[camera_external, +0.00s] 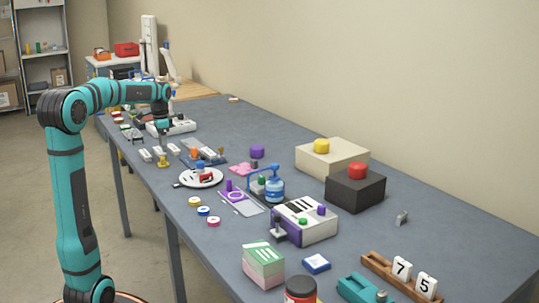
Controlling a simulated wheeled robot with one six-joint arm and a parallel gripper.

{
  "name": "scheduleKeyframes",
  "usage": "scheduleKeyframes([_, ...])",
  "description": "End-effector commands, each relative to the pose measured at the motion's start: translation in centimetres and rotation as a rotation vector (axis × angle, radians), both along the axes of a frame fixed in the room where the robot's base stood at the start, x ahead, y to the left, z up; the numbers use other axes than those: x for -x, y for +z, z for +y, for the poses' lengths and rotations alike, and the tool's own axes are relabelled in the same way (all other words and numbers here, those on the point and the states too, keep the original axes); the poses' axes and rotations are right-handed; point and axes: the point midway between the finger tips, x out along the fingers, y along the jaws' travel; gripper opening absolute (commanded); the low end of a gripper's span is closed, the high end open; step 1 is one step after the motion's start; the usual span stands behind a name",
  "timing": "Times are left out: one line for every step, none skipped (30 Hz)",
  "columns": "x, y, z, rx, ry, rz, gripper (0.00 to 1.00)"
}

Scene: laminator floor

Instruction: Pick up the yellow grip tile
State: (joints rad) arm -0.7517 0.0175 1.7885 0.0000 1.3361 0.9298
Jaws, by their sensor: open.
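My gripper (163,137) points down over the far left part of the grey table (423,220). It is open and nothing shows between its fingers, though it is small in the picture. I cannot tell whether the gripper touches anything.
A white plate (199,183) with small items, a blue device (273,188) and a purple-white box (304,222) stand along the table's middle. A cream box with a yellow button (321,146) and a dark box with a red button (356,171) stand near the wall.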

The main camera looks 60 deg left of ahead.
Motion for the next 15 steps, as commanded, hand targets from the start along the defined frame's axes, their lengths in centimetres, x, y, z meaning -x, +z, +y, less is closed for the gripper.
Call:
scheduleKeyframes([0.0, -0.6, 0.0, 0.001, 0.0, 0.001, 0.65])
scheduleKeyframes([0.0, -0.9, 0.0, 0.001, 0.0, 0.001, 0.65])
scheduleKeyframes([0.0, -1.3, 0.0, 0.0, 0.0, 0.0, 0.65])
scheduleKeyframes([0.0, -1.5, 0.0, 0.0, 0.0, 0.0, 0.65])
scheduleKeyframes([0.0, -1.6, 0.0, 0.0, 0.0, 0.0, 0.65])
scheduleKeyframes([0.0, -1.7, 0.0, 0.0, 0.0, 0.0, 0.65])
scheduleKeyframes([0.0, -1.8, 0.0, 0.0, 0.0, 0.0, 0.65])
scheduleKeyframes([0.0, -1.9, 0.0, 0.0, 0.0, 0.0, 0.65])
scheduleKeyframes([0.1, -2.0, 0.0, 0.0, 0.0, 0.0, 0.65])
scheduleKeyframes([0.1, -2.2, 0.0, 0.0, 0.0, 0.0, 0.65])
scheduleKeyframes([0.2, -2.4, 0.0, 0.0, 0.0, 0.0, 0.65])
scheduleKeyframes([0.3, -2.7, 0.0, 0.0, 0.001, 0.0, 0.65])
scheduleKeyframes([0.3, -3.1, 0.0, 0.0, 0.001, 0.0, 0.65])
scheduleKeyframes([0.5, -3.4, 0.0, 0.001, 0.001, 0.001, 0.65])
scheduleKeyframes([0.6, -3.9, 0.0, 0.002, 0.001, 0.001, 0.65])
